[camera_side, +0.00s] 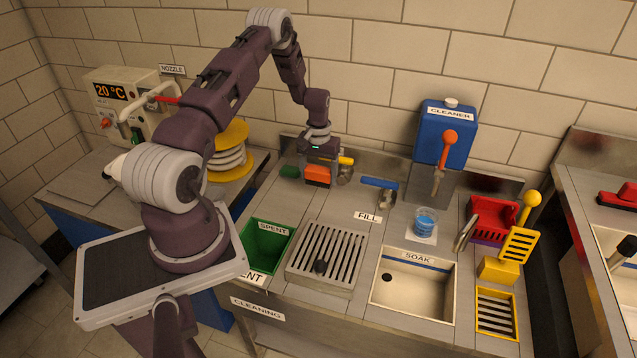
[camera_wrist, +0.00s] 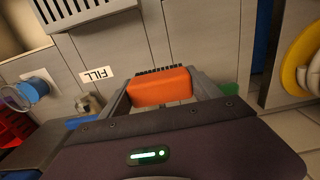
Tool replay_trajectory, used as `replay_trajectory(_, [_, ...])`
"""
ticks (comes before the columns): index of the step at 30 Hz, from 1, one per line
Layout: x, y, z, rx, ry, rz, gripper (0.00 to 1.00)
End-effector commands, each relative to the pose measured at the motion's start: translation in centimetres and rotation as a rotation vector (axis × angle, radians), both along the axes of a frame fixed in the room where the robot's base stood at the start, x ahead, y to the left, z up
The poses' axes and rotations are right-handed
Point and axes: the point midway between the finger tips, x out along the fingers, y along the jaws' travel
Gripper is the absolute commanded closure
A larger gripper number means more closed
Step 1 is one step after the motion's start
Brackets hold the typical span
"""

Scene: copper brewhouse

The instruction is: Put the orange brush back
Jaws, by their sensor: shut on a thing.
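The orange brush (camera_side: 317,175) is at the back of the steel counter in the side view, between my gripper's fingers. In the wrist view the orange brush (camera_wrist: 160,87) lies across between the two grey fingers, with dark bristles on its far edge. My gripper (camera_side: 318,179) points down and is shut on the brush; it also shows in the wrist view (camera_wrist: 162,92). I cannot tell whether the brush touches the counter. A green object (camera_side: 290,171) is just left of the brush, partly hidden; its full shape is unclear.
A yellow-handled tap (camera_side: 346,163) is close on the right, then a blue-handled tap (camera_side: 380,184). The green SPENT bin (camera_side: 268,243), drain grate (camera_side: 327,250), SOAK basin (camera_side: 412,288), blue cup (camera_side: 425,223) and red caddy (camera_side: 490,218) stand in front and right.

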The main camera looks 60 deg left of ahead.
Motion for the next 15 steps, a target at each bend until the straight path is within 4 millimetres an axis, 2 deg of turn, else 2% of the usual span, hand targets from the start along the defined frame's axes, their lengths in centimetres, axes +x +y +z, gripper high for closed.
replay_trajectory(8, [0.0,0.0,-0.3,0.001,-0.001,0.001,0.86])
replay_trajectory(15, [0.0,-0.1,-3.7,-0.001,0.001,0.001,0.86])
